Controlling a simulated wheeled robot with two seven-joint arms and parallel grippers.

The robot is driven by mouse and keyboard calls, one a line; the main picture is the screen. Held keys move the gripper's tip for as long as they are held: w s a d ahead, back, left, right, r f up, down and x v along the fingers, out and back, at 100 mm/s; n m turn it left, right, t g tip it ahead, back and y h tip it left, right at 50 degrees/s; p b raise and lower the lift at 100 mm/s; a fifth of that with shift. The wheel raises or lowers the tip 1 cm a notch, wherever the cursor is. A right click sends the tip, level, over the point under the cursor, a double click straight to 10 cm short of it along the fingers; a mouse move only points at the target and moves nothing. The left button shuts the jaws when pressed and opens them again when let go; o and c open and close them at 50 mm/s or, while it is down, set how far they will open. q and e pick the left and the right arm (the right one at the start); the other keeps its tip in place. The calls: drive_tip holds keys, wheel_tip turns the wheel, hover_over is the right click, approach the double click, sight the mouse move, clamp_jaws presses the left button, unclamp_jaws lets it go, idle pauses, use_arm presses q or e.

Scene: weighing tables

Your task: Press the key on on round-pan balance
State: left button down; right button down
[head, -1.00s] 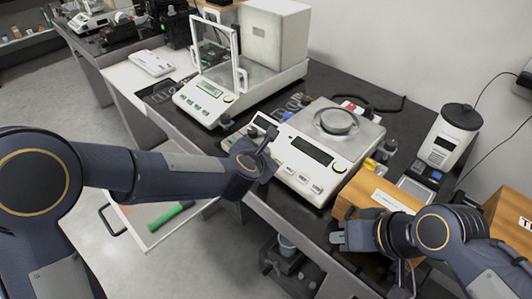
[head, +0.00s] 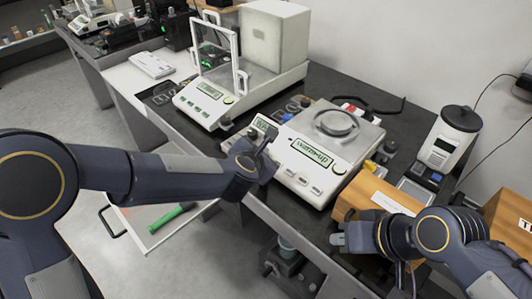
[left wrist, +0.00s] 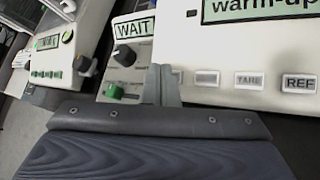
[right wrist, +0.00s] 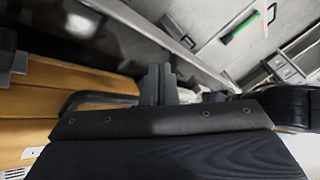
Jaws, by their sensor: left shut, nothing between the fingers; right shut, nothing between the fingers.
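The round-pan balance (head: 345,148) is a white unit with a round metal pan (head: 336,122) on top. Its display (head: 312,153) reads "warm-up" and a row of keys runs along its front. In the left wrist view the display (left wrist: 262,8) also reads "warm-up", with keys TARE (left wrist: 248,80) and REF (left wrist: 299,83) legible. My left gripper (head: 268,143) is shut and empty at the balance's left front corner; in the left wrist view its fingertips (left wrist: 161,75) cover the leftmost key area. My right gripper (head: 340,239) is shut and empty by the wooden box, low at the table's front edge.
A small unit with a "WAIT" display (left wrist: 133,27) stands just left of the balance. A glass-shielded balance (head: 208,98) is farther left. A wooden box (head: 375,192) and a white-and-black grinder-like device (head: 448,138) stand right. A drawer with a green-handled tool (head: 172,217) is open below.

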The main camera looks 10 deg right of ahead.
use_arm(q)
drive_tip(key=shift+a+r, duration=0.1)
drive_tip(key=shift+r, duration=0.15)
drive_tip(key=r+p, duration=0.2)
drive_tip(key=r, duration=0.1)
drive_tip(key=s+a+r+p, duration=0.1)
drive_tip(key=shift+a+r+p, duration=0.1)
drive_tip(key=shift+r+p, duration=0.2)
drive_tip(key=shift+r, duration=0.1)
drive_tip(key=shift+w, duration=0.1)
idle(0.7)
drive_tip(key=s+a+r+m+g+h+p, duration=0.1)
drive_tip(key=s+a+r+m, duration=0.2)
drive_tip(key=a+r+m, duration=0.3)
drive_tip(key=s+a+r+m+h+p, duration=0.1)
drive_tip(key=s+a+r+m, duration=0.3)
drive_tip(key=a, duration=0.4)
drive_tip(key=s+a+f+m+g+y+p, duration=0.1)
drive_tip(key=s+a+f+m+g+y, duration=0.1)
drive_tip(key=s+a+m, duration=0.4)
drive_tip(key=s+a+f+m+g+y+p, duration=0.1)
drive_tip(key=s+a+f+m+g, duration=0.1)
drive_tip(key=s+a+m, duration=0.4)
drive_tip(key=s+a, duration=0.4)
drive_tip(key=s, duration=0.4)
drive_tip(key=shift+f+y, duration=0.4)
